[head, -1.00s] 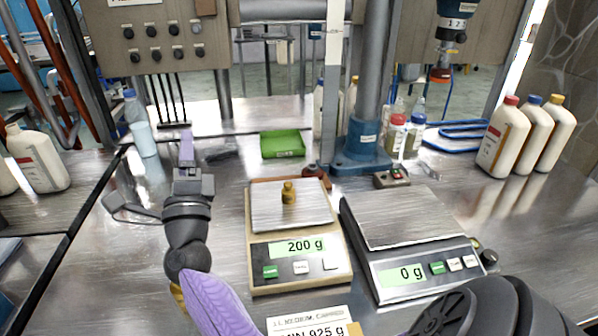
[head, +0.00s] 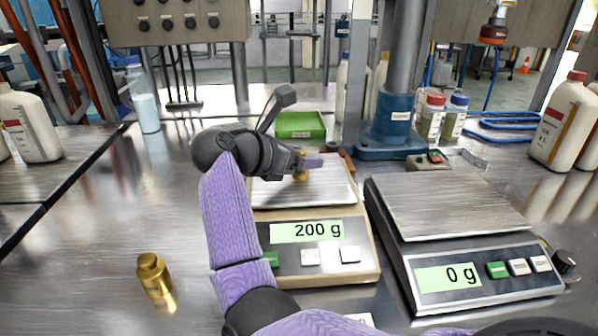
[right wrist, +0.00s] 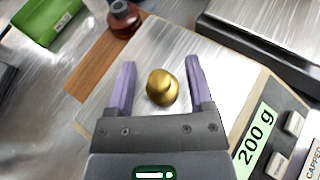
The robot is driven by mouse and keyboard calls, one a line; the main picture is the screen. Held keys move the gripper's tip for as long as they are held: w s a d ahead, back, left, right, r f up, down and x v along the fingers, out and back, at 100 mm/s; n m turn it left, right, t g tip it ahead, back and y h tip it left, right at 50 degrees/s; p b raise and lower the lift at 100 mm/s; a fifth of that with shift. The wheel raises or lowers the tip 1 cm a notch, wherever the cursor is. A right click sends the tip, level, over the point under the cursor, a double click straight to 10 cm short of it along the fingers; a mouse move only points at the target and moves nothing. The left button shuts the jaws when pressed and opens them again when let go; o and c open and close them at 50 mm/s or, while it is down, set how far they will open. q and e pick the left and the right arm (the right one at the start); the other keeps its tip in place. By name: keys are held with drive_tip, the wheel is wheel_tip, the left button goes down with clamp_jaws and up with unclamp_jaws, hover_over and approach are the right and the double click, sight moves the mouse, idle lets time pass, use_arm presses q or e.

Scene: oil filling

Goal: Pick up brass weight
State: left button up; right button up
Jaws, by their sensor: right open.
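A small brass weight (head: 300,175) stands on the pan of the left, beige scale (head: 365,240), which reads 200 g. My right gripper (head: 309,163) is at this weight and partly hides it in the head view. In the right wrist view the gripper (right wrist: 161,64) is open, and the brass weight (right wrist: 161,88) sits between its two purple fingers, with gaps on both sides. A second, larger brass weight (head: 153,275) stands on the steel table at the lower left. My left gripper is not in view.
A second scale (head: 455,205) reading 0 g stands at right, its pan empty. Behind are a green tray (head: 300,125), a blue-based column (head: 388,143) and several bottles. A reddish-brown bottle (right wrist: 123,20) is near the pan's far edge. Table left of the scale is mostly clear.

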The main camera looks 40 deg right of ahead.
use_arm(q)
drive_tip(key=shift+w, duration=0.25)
use_arm(e)
drive_tip(key=shift+r, duration=0.1)
drive_tip(key=shift+c, duration=0.2)
